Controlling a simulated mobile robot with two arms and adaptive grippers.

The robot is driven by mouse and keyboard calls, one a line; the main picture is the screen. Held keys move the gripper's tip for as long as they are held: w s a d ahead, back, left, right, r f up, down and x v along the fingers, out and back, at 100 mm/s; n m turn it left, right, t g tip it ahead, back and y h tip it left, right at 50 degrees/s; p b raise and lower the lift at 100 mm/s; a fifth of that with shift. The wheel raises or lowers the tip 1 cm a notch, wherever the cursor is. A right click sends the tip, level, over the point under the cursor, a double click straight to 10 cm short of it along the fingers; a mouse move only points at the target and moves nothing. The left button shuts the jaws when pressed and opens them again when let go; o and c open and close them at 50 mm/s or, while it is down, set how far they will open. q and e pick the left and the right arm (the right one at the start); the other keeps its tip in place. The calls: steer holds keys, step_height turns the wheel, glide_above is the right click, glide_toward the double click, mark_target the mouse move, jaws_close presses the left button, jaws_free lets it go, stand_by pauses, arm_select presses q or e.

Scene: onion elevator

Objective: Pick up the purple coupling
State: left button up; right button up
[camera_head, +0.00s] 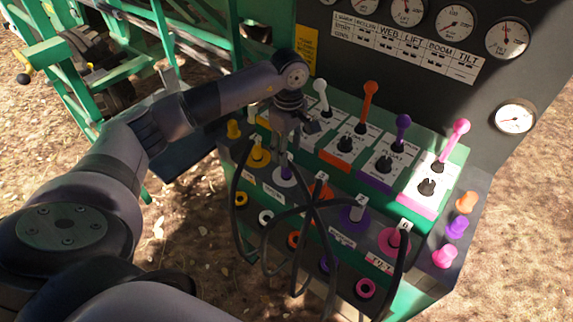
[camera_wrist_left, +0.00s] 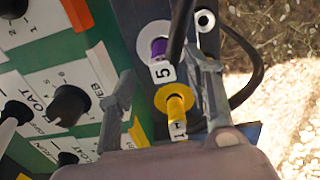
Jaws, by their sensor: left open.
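A purple coupling (camera_head: 287,172) sits in a white ring socket on the panel's sloping front in the head view. It also shows in the left wrist view (camera_wrist_left: 159,48), beside a white tag marked 5 and a dark hose. My left gripper (camera_head: 296,136) is open and empty just above this coupling. In the left wrist view its two fingers (camera_wrist_left: 164,72) stand apart, with the coupling beyond the gap between their tips. A yellow coupling (camera_wrist_left: 176,104) with a tag marked 1 lies between the fingers in the picture; I cannot tell whether they touch it. My right gripper is not in view.
Dark hoses (camera_head: 300,225) loop across the panel front. An orange coupling (camera_head: 321,189) and a pink coupling (camera_head: 394,240) sit farther right. Levers, including an orange one (camera_head: 369,95) and a purple one (camera_head: 402,130), rise behind. Open ground lies right of the panel.

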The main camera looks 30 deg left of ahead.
arm_select(q)
steer(key=f+p, duration=0.1)
steer(key=f, duration=0.1)
steer(key=f+p, duration=0.1)
steer(key=f, duration=0.1)
steer(key=shift+s+a+f, duration=0.15)
steer(key=shift+a+f, duration=0.05)
steer(key=shift+f, duration=0.5)
steer(key=shift+c, duration=0.3)
jaws_close()
